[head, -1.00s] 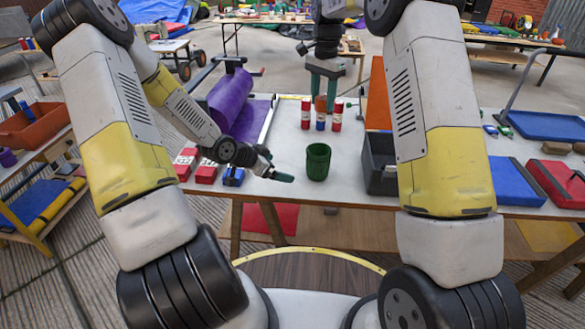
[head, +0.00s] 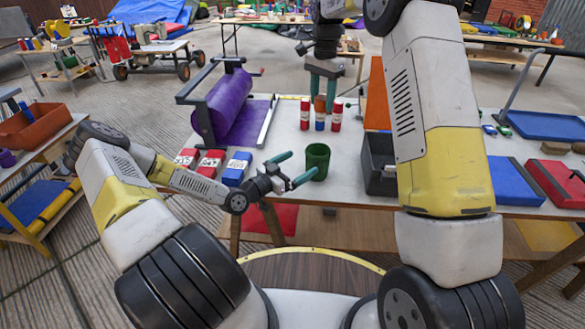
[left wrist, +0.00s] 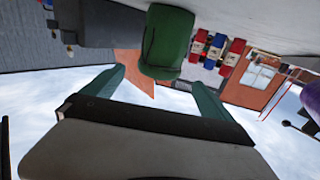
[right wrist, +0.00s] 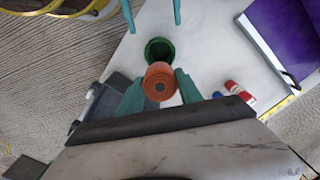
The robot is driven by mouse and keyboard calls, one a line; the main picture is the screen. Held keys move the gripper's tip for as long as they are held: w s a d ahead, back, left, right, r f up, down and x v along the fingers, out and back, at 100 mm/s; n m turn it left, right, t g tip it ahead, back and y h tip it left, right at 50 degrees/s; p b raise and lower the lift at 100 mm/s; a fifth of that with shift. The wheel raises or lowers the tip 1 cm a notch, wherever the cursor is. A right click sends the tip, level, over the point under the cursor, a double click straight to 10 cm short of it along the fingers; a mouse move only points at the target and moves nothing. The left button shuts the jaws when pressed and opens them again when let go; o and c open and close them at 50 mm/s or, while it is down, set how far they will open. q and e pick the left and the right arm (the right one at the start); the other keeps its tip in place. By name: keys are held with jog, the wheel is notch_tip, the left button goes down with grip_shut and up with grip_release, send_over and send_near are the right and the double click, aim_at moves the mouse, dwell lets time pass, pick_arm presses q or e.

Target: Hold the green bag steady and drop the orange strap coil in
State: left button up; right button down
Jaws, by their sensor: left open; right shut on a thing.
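The green bag (head: 317,162) stands upright and open on the table, like a small round tub. It also shows in the left wrist view (left wrist: 167,42) and, from above, in the right wrist view (right wrist: 159,50). My left gripper (head: 296,169) is open, its fingers pointing at the bag's near left side, apart from it or just short of it. My right gripper (head: 323,80) is shut on the orange strap coil (right wrist: 160,82), held above the table behind the bag. The coil partly overlaps the bag's rim in the right wrist view.
Red and blue cylinders (head: 305,114) stand behind the bag. A dark grey bin (head: 376,165) is to its right. Red and blue boxes (head: 238,168) and a purple roll on a stand (head: 228,104) are to the left. The table front before the bag is clear.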

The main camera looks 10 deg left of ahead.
aim_at(325, 149)
pick_arm(q)
jog(key=x, duration=0.9)
jog(key=shift+w+d, duration=0.2)
jog(key=c, duration=1.8)
pick_arm(e)
notch_tip(325, 149, down, 13)
jog(key=c, duration=0.7)
grip_release()
